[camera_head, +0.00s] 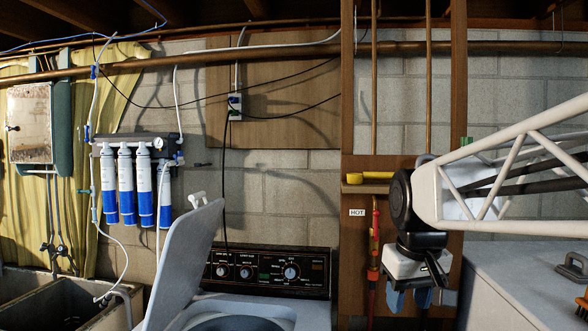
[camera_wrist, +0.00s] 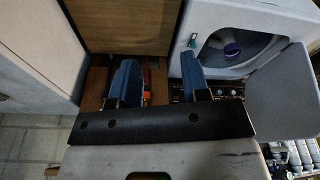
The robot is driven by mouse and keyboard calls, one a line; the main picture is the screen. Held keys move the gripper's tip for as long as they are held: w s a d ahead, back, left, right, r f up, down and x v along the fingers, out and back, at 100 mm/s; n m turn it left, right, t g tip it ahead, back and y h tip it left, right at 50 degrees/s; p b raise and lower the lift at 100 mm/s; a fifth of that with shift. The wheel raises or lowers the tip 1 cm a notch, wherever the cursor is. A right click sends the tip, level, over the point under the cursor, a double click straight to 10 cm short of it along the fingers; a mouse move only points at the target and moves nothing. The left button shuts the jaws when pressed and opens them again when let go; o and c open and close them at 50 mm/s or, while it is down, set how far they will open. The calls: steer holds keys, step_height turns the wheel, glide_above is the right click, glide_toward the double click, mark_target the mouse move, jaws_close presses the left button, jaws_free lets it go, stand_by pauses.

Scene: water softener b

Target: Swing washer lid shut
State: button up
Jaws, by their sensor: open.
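The washer lid (camera_head: 187,262) is a pale grey panel at the left of the washer in the head view. It stands open, raised and tilted to the left. It also shows at the right of the wrist view (camera_wrist: 285,88). The washer (camera_head: 255,311) has its tub opening uncovered below a dark control panel (camera_head: 268,272). My gripper (camera_head: 409,299) hangs to the right of the washer, pointing down, apart from the lid. In the wrist view its two blue fingers (camera_wrist: 158,80) are spread with nothing between them.
A white cabinet-like appliance (camera_head: 530,285) stands at the right below my arm. A wooden post with a red-handled pipe (camera_head: 374,250) is behind my gripper. Blue-and-white filter cartridges (camera_head: 126,185) hang at the left above a utility sink (camera_head: 70,305). Space above the washer opening looks clear.

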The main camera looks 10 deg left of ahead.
steer(key=w+a+r+n, duration=0.2)
steer(key=w+a+r, duration=0.4)
steer(key=w+a, duration=0.25)
steer(key=w+a+r+n+g+y, duration=0.1)
steer(key=w+a+r+n, duration=0.2)
steer(key=w+a+r, duration=0.5)
steer(key=w+a+r+n, duration=0.25)
steer(key=w+a, duration=0.35)
steer(key=w, duration=0.6)
steer(key=w+a+n, duration=0.3)
steer(key=w+a, duration=0.2)
steer(key=a, duration=1.1)
steer(key=w+a+r+n+g, duration=0.1)
steer(key=w+a+n, duration=0.3)
steer(key=a, duration=1.2)
steer(key=shift+w+r+y, duration=0.2)
steer(key=shift+w+y, duration=0.1)
steer(key=shift+w, duration=0.7)
steer(key=shift+f, duration=0.15)
